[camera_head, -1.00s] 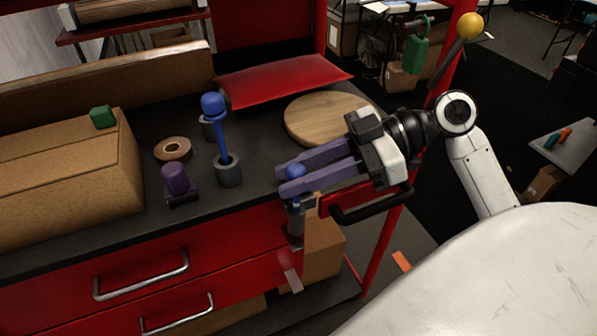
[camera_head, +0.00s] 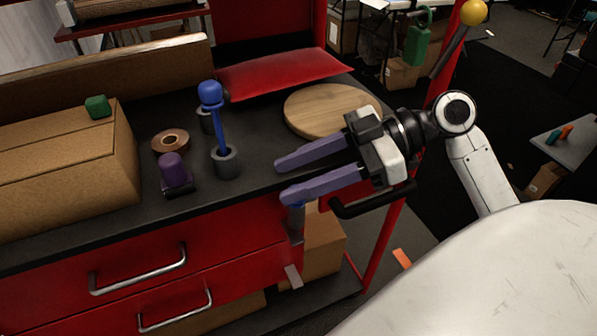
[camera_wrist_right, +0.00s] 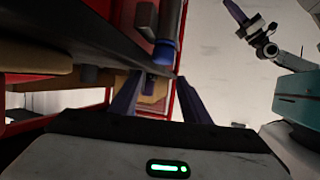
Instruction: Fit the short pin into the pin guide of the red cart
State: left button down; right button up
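My right gripper (camera_head: 282,181) is open at the right front corner of the red cart (camera_head: 250,228), its purple fingers spread apart. The grey pin guide (camera_head: 296,222) stands upright at that corner, below the nearer finger. A bit of blue, the short pin (camera_head: 295,207), shows at the guide's top; the finger hides most of it. In the right wrist view, a blue end (camera_wrist_right: 164,52) sits against a grey cylinder (camera_wrist_right: 167,18), apart from the fingers; how deep it sits cannot be told. A purple finger (camera_wrist_right: 236,12) at upper right there seems to be my left gripper's.
A taller blue pin (camera_head: 215,125) stands in a grey holder (camera_head: 226,163). A purple knob (camera_head: 173,170), a tape roll (camera_head: 170,142), a cardboard box (camera_head: 60,170) and a round wooden board (camera_head: 320,110) are on the dark top. A black handle (camera_head: 370,203) lies beneath the gripper.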

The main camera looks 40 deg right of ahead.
jog(key=shift+f, duration=0.15)
jog(key=shift+d, duration=0.2)
pick_arm(q)
jog(key=shift+d+r, duration=0.15)
jog(key=shift+r, duration=0.15)
pick_arm(e)
jog(key=v, duration=1)
jog(key=shift+s+a, duration=0.1)
